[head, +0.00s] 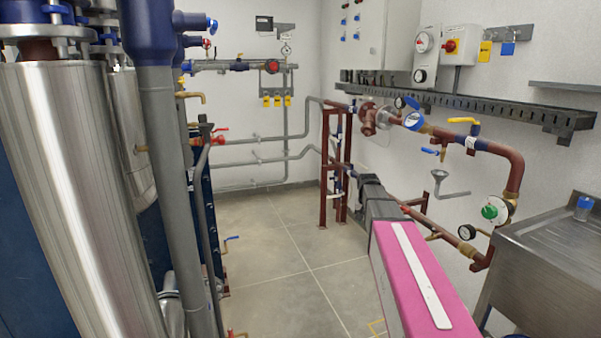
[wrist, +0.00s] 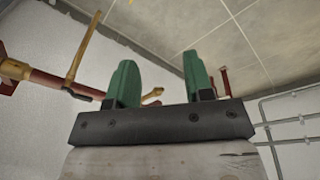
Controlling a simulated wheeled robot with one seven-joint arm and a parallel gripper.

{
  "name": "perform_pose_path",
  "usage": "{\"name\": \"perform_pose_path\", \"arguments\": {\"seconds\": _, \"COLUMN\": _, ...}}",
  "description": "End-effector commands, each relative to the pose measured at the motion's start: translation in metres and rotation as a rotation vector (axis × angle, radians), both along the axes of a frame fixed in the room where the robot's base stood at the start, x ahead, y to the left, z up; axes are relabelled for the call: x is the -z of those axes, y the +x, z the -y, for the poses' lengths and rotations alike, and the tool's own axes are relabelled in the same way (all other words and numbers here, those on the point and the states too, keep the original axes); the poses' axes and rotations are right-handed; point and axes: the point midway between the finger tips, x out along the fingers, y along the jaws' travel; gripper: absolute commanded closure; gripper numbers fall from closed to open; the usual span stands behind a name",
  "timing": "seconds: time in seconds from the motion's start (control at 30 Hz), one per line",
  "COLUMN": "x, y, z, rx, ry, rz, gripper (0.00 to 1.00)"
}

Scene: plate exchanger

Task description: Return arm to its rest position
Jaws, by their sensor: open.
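My gripper (wrist: 157,72) shows in the wrist view as two green fingers standing apart on a dark bar. The gap between them is wide and nothing is held in it. In the head view my arm, with a pink cover and a white strip, reaches forward from the lower right. I cannot make out the gripper clearly there.
In the head view, red-brown pipes (head: 440,135) with valves and gauges run along the right wall. A metal sink (head: 545,250) stands at the right. A red-brown pipe stand (head: 325,170) is near the back. Silver tanks (head: 75,180) fill the left. Tiled floor (head: 290,265) between is clear.

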Motion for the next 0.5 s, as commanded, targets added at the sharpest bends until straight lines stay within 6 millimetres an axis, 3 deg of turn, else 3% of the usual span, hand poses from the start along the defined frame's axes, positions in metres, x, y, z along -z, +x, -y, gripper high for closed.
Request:
{"name": "perform_pose_path", "arguments": {"seconds": 0.03, "x": 0.02, "y": -0.032, "z": -0.01, "rx": -0.029, "ry": 0.007, "rz": -0.015, "gripper": 0.53}}
{"name": "perform_pose_path", "arguments": {"seconds": 0.2, "x": 0.073, "y": -0.106, "z": -0.037, "rx": -0.126, "ry": 0.03, "rz": -0.056, "gripper": 0.53}}
{"name": "perform_pose_path", "arguments": {"seconds": 0.4, "x": 0.119, "y": -0.191, "z": -0.063, "rx": -0.234, "ry": 0.057, "rz": -0.099, "gripper": 0.53}}
{"name": "perform_pose_path", "arguments": {"seconds": 0.5, "x": 0.134, "y": -0.223, "z": -0.071, "rx": -0.274, "ry": 0.069, "rz": -0.113, "gripper": 0.53}}
